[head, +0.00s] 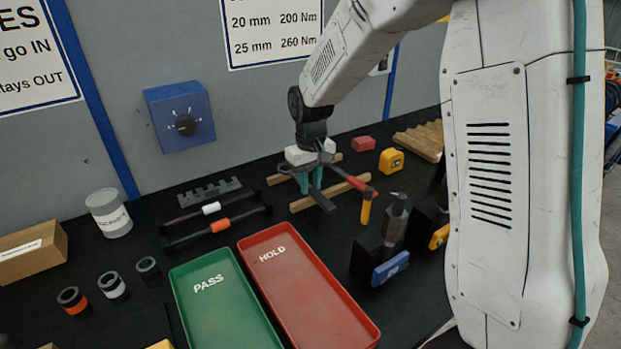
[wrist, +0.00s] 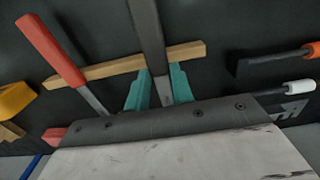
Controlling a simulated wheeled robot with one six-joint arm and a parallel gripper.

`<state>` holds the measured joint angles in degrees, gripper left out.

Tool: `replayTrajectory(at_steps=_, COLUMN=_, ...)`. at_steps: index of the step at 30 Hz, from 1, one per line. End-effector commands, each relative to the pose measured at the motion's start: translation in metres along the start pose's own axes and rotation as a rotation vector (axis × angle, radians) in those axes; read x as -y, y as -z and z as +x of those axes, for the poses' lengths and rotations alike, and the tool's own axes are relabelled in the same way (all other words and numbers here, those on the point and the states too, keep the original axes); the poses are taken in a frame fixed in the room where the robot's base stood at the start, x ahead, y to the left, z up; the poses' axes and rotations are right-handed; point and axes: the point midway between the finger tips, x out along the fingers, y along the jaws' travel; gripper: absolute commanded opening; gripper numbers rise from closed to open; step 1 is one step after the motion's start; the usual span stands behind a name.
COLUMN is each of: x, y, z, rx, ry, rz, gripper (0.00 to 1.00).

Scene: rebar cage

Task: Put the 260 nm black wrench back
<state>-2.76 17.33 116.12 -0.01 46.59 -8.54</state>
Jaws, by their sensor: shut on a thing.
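My gripper (head: 308,188) has teal fingers and points down over the wooden strips at the back of the bench. It also shows in the wrist view (wrist: 158,90), with its fingers closed on the sides of a dark grey-black bar, the black wrench (wrist: 147,28). In the head view the wrench (head: 323,201) extends from the fingers toward the front right. It crosses over a wooden strip (wrist: 110,69); I cannot tell whether it touches it. No size marking is readable on it. Its far end is hidden by the gripper.
A red-handled tool (wrist: 50,48) lies beside the wrench. The green PASS tray (head: 207,283) and red HOLD tray (head: 272,256) stand in front. A torque tester (head: 183,124) is on the wall.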

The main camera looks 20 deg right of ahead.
Motion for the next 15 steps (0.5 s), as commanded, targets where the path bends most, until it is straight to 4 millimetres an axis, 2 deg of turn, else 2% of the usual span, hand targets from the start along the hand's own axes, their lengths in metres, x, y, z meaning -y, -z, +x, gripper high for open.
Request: replayTrajectory(at_steps=15, x=0.0, y=0.0002, z=0.0031, rx=0.0, ry=0.0, rz=0.0, gripper=0.0)
